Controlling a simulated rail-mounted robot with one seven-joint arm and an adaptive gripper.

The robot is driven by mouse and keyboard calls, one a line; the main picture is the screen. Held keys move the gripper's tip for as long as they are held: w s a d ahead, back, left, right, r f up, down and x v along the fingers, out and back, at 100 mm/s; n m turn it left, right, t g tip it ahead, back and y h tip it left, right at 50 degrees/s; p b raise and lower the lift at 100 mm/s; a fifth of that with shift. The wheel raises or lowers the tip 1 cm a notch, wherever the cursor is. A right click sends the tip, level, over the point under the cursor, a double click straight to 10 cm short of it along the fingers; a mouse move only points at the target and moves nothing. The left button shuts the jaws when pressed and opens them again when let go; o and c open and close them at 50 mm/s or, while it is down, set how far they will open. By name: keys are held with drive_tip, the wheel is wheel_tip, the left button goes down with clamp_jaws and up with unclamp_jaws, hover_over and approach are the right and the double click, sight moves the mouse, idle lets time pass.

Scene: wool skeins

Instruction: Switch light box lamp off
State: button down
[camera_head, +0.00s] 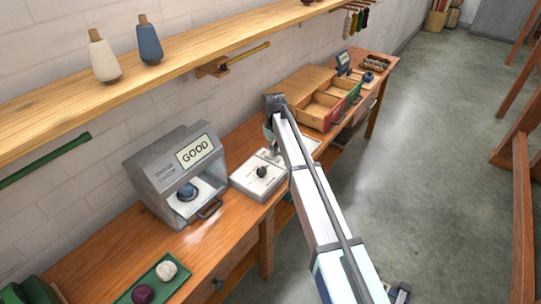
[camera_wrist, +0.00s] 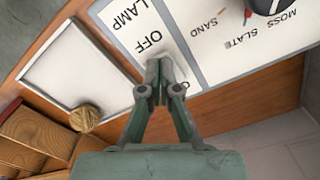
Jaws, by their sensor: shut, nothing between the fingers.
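The control panel (camera_wrist: 205,40) is white, with a strip printed LAMP (camera_wrist: 130,12) and OFF (camera_wrist: 150,41). My gripper (camera_wrist: 160,82) is shut and empty, its fingertips over this strip just below the word OFF. The fingers hide the lamp switch and most of a second label, of which one letter shows. I cannot tell whether the tips touch the panel. A framed plain white panel (camera_wrist: 75,65) lies beside the strip. In the head view the control panel (camera_head: 247,184) sits on the wooden bench, and my arm covers part of it and of my gripper.
A dial (camera_wrist: 268,4) sits beside SAND, MOSS and SLATE labels. A grey booth (camera_head: 165,150) reading GOOD holds a blue skein (camera_head: 187,192). Open wooden drawers (camera_head: 320,110) stand beyond my gripper. A round wooden knob (camera_wrist: 85,118) is near the white panel. A shelf (camera_head: 180,65) runs above.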

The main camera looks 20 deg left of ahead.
drive_tip(key=shift+f, duration=0.45)
drive_tip(key=shift+r, duration=0.1)
drive_tip(key=shift+r+p, duration=1.55)
drive_tip(key=shift+r, duration=1.9)
